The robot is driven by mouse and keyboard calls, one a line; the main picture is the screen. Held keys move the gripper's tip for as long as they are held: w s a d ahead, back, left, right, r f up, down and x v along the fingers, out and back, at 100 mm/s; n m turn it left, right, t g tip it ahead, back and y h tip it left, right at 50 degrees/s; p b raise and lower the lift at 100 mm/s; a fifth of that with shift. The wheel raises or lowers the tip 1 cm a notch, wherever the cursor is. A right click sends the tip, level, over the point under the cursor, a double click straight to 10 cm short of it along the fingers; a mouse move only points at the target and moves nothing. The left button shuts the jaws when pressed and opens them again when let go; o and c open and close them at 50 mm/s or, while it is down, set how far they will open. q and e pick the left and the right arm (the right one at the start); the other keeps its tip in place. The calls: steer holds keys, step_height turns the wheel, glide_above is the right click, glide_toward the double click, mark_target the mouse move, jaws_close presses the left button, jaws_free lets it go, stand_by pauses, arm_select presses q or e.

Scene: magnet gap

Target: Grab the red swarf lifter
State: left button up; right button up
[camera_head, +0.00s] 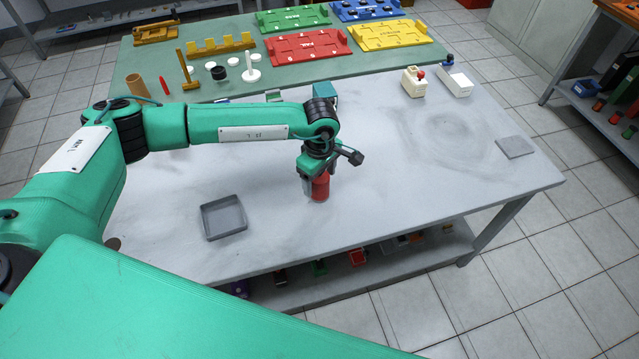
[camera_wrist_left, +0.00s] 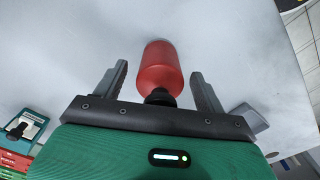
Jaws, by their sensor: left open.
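The red swarf lifter (camera_head: 320,187) stands on the pale table under my left gripper (camera_head: 313,180). In the head view the gripper and wrist hide its upper part. In the left wrist view the red body (camera_wrist_left: 160,68) with a black neck shows between the two grey fingers of my left gripper (camera_wrist_left: 160,82). The fingers are open, with a clear gap on each side of the red body. My right gripper is not in view.
A grey square tray (camera_head: 223,217) lies left of the lifter. A flat grey pad (camera_head: 515,147) lies at the right edge. A white box with a red knob (camera_head: 413,82) and a white holder (camera_head: 454,82) stand at the back right. The table right of the lifter is clear.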

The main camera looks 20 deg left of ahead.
arm_select(q)
steer(key=shift+c, duration=0.2)
steer(key=c, duration=1.1)
steer(key=shift+r, duration=0.2)
